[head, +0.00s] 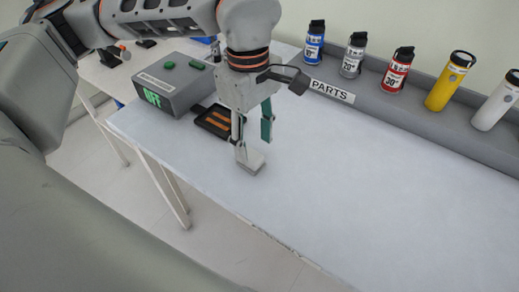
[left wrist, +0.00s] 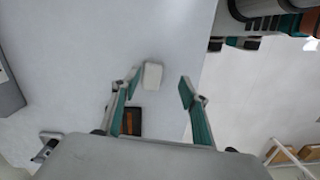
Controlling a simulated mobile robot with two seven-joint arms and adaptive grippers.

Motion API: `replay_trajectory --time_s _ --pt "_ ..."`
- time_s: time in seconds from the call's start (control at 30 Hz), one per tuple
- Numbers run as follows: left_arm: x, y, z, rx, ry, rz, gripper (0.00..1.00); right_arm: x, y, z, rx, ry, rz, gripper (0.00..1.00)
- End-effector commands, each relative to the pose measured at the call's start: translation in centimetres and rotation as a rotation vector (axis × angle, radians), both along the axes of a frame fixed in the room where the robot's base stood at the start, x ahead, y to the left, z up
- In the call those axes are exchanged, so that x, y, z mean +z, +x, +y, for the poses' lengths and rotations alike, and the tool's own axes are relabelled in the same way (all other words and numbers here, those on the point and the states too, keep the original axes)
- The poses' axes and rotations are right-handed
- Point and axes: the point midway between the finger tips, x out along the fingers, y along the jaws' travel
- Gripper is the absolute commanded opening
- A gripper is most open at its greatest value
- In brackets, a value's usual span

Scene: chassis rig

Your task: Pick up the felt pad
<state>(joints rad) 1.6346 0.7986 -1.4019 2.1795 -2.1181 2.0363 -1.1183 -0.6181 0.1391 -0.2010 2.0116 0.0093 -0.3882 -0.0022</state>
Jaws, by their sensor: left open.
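The felt pad looks like a small pale grey-beige block (head: 254,165) on the white table near its front edge. My left gripper (head: 254,148) is above it, pointing down, with its fingers apart. One light fingertip is right by the pad in the head view; I cannot tell whether they touch. In the left wrist view the pad (left wrist: 153,75) shows between the two open fingers (left wrist: 160,82), closer to the left one, and nothing is gripped.
A black tray with orange strips (head: 215,121) lies just behind the gripper. A grey box reading OFF (head: 172,88) stands at the left. Several bottles and cans, such as the yellow one (head: 450,82), stand on a grey ledge marked PARTS. The table to the right is clear.

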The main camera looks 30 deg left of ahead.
Motion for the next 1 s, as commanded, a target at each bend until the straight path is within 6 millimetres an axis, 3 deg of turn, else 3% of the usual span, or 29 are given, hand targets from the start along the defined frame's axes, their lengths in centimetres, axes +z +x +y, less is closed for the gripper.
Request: replay_trajectory --time_s 0.2,0.73,1.0 --pt "-0.2 0.8 1.9 0.016 0.062 -0.037 0.44 -0.7 -0.5 0.0 0.002 -0.002 0.01 0.0" --pt "-6.6 1.0 1.8 0.016 0.058 -0.035 0.44 -1.5 -1.4 -0.2 0.003 -0.009 0.025 0.0" --pt "-7.3 1.0 1.8 0.016 0.058 -0.04 0.44 -0.8 -0.2 -0.4 0.001 -0.011 0.003 0.0"
